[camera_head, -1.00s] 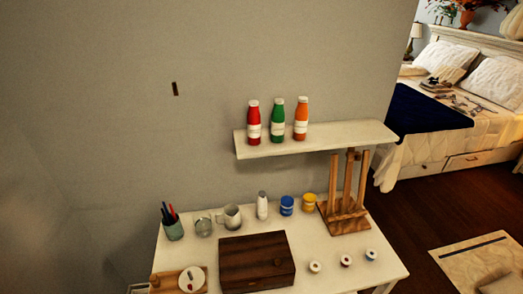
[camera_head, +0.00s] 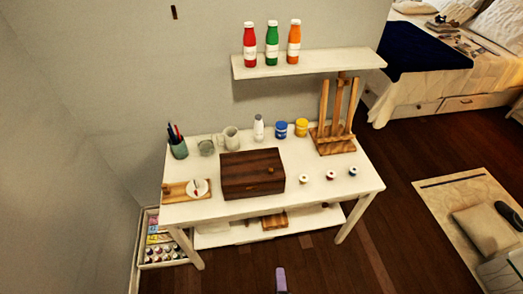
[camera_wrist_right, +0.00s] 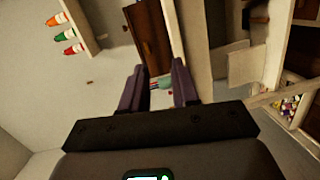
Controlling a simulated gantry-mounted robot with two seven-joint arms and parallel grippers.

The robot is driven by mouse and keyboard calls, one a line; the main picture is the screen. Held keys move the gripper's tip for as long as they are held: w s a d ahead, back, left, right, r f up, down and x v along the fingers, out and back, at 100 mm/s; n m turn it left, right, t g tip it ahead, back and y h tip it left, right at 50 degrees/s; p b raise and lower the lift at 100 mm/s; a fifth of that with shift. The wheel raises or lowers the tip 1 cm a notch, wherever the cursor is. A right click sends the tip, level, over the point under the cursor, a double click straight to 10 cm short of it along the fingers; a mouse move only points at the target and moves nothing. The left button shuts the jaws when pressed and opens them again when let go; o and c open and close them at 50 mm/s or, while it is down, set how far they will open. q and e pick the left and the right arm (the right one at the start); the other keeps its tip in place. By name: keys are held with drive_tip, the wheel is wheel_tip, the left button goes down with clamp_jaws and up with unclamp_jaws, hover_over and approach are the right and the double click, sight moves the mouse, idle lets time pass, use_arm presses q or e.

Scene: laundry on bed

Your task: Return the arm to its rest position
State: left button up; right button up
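My right gripper (camera_head: 281,280) shows in the head view only as a purple tip at the bottom edge, over the floor in front of the white table (camera_head: 370,183). In the right wrist view my right gripper (camera_wrist_right: 158,72) has its two purple fingers apart with nothing held between them. The pen cup (camera_wrist_right: 161,83) shows beyond the gap, well away from the fingers. My left gripper is in neither view.
The table holds a dark wooden box (camera_head: 252,173), a wooden easel (camera_head: 333,138), jars and a mug. A wall shelf (camera_head: 310,62) carries three bottles. A storage box (camera_head: 160,262) stands at lower left. Floor (camera_head: 400,215) is clear right of the table.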

drive_tip(key=s+d+r+m+g, duration=0.2)
drive_tip(key=d+r+m+g, duration=0.4)
drive_tip(key=d+m, duration=0.45)
drive_tip(key=s+d+r+m+g, duration=0.45)
drive_tip(key=s+r+g, duration=0.25)
drive_tip(key=s, duration=0.3)
use_arm(q)
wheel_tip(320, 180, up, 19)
drive_tip(key=p, duration=1.9)
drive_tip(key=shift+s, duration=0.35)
use_arm(e)
wheel_tip(320, 180, up, 19)
drive_tip(key=shift+s+d+m, duration=0.3)
drive_tip(key=shift+s+d, duration=0.1)
drive_tip(key=shift+d, duration=0.05)
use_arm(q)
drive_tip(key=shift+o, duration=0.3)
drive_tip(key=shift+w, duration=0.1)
